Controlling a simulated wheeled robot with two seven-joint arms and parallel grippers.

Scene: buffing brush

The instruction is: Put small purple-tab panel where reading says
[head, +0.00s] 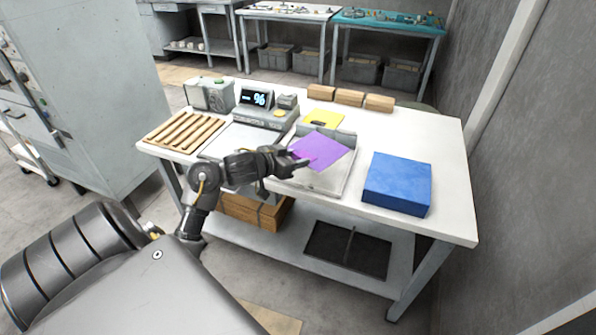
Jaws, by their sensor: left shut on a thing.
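A purple panel (324,149) is held by its near left corner in my left gripper (299,164). It is above a grey metal plate (325,182) with a raised back edge; I cannot tell whether it touches that plate. A small grey instrument (257,98) behind it has a lit display that seems to read 96. A slotted wooden rack (184,131) lies on the left of the table, and a blue block (397,180) lies on the right. My right gripper is not in view.
The white table (433,140) is bare around the blue block. A yellow piece (324,118) lies behind the plate. Several wooden blocks (350,97) stand along the back. A grey box with a green top (210,94) stands behind the rack. A wooden crate (250,209) is below.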

